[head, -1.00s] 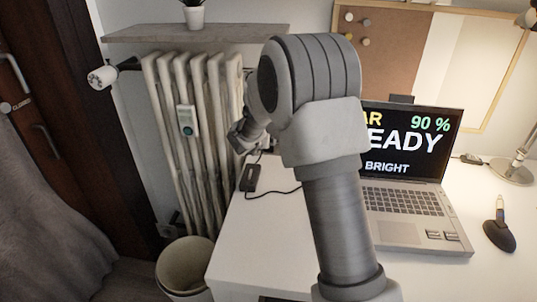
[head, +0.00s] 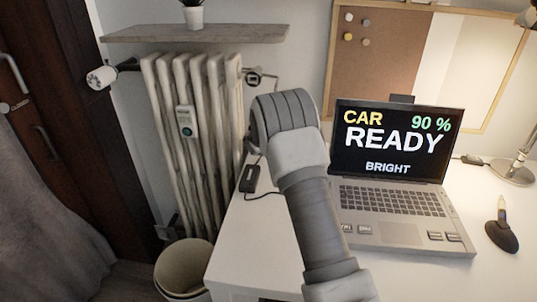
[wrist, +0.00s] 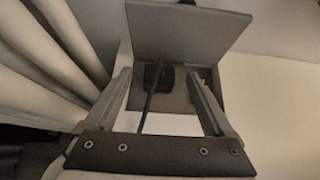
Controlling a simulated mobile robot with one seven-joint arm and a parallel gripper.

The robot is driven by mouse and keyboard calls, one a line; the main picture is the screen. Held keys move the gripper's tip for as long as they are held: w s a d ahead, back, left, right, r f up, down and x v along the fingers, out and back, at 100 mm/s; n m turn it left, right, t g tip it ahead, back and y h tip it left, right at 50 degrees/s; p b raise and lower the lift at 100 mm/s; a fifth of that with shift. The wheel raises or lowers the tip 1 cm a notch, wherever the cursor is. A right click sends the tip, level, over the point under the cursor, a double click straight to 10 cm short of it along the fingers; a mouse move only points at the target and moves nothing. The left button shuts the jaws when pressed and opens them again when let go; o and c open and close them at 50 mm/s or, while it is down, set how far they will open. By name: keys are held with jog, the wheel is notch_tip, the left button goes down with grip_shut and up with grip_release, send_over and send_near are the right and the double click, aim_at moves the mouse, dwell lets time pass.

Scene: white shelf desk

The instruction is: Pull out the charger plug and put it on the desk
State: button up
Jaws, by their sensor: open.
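A dark cable (wrist: 148,106) runs down from the plug toward my gripper's base. My gripper (wrist: 160,84) is open, with one finger on each side of the plug and visible space on both sides. In the head view my arm hides the plug, socket and fingers. The white desk (head: 250,235) carries a black charger brick (head: 249,179) near its left edge, with a cable running right.
An open laptop (head: 392,180) stands on the desk right of my arm. A pen holder (head: 501,235) and a lamp (head: 514,170) are further right. A radiator (head: 190,140) and a bin (head: 183,268) lie left of the desk. The desk's front left is bare.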

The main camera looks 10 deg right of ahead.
jog(key=shift+w+d+f, duration=0.1)
jog(key=shift+w+f, duration=0.05)
jog(key=shift+w, duration=0.1)
grip_shut()
dwell(0.3)
